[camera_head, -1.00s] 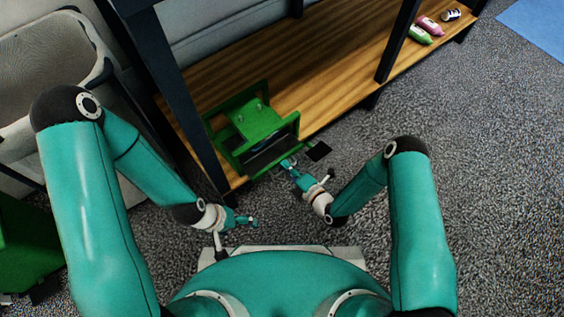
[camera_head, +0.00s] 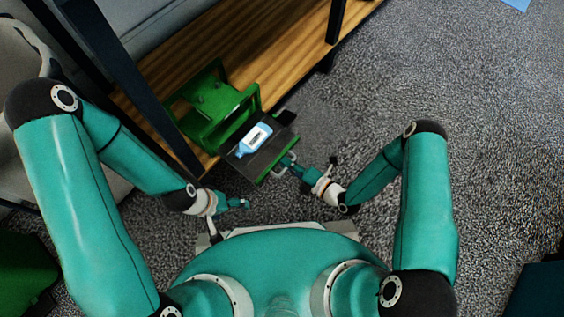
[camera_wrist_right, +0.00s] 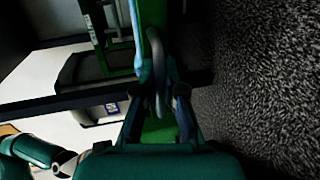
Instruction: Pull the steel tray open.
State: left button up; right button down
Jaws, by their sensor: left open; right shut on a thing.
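The steel tray (camera_head: 271,151) sticks out of the front of a green housing (camera_head: 212,98) on the wooden shelf in the head view. A light blue bottle with a white label (camera_head: 254,139) lies in it. My right gripper (camera_head: 289,165) is shut on the tray's handle at its front. In the right wrist view the grey curved handle (camera_wrist_right: 159,72) stands between the fingers of my right gripper (camera_wrist_right: 157,95). My left gripper (camera_head: 245,203) is open and empty, to the left of the tray front and apart from it.
The wooden shelf (camera_head: 165,80) has dark posts, one (camera_head: 130,85) close to the left of the housing. A green object (camera_head: 22,270) stands at the lower left.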

jog(key=shift+w+d+f, duration=0.15)
jog(key=shift+w+d, duration=0.05)
jog(key=c, duration=1.2)
grip_release()
jog(key=shift+a, duration=0.1)
jog(key=shift+c, duration=0.2)
jog(key=v, duration=0.7)
jog(key=shift+s, duration=0.25)
